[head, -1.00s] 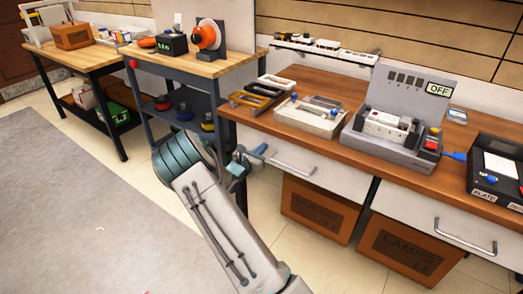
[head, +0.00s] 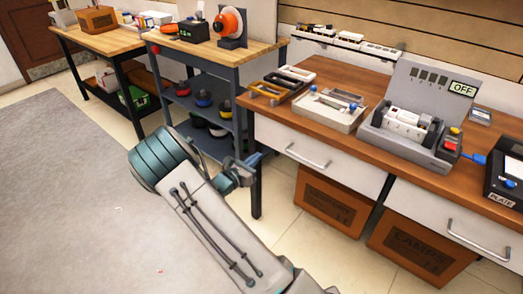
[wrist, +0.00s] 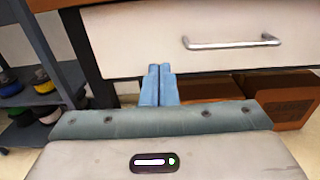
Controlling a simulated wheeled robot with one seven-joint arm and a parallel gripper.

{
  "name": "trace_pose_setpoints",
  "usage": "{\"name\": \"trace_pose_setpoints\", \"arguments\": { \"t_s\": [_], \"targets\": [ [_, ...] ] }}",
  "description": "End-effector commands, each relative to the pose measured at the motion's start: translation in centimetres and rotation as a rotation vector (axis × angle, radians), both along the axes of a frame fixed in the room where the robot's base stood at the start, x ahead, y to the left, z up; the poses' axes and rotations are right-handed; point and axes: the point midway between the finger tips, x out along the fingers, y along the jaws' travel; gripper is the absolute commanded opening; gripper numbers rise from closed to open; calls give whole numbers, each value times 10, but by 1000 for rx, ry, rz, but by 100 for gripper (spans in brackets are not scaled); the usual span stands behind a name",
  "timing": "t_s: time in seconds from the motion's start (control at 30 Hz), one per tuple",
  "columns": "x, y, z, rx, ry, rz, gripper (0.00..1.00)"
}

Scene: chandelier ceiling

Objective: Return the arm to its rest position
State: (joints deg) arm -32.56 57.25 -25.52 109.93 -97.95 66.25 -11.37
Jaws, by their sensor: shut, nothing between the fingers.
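My gripper (wrist: 160,70) is shut and empty in the wrist view, its two blue fingers side by side. They point toward the white drawer front (wrist: 190,38) with its metal handle. In the head view my gripper (head: 256,160) shows small beyond my grey and teal arm, in front of the workbench's left leg. Its fingertips are hard to make out there. My arm stretches from the bottom of the view up toward the shelf unit.
A wooden workbench (head: 375,150) carries trays and a grey device (head: 410,125) with an OFF display. Brown boxes (head: 330,205) stand under its drawers. A shelf unit (head: 265,50) with coloured spools is left of it. Open grey floor (head: 60,190) lies left of my arm.

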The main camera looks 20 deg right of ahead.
Motion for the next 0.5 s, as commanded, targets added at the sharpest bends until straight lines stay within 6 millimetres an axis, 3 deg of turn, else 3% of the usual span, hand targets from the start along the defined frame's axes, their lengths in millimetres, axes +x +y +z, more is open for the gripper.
{"name": "trace_pose_setpoints", "arguments": {
  "t_s": [0.27, 0.37, 0.5],
  "targets": [
    [-7, 1, 8, 24, -15, -25, 0],
    [-20, -10, 27, 93, -52, -96, 0],
    [-54, -28, 63, 257, -141, -259, 0]
  ]
}}
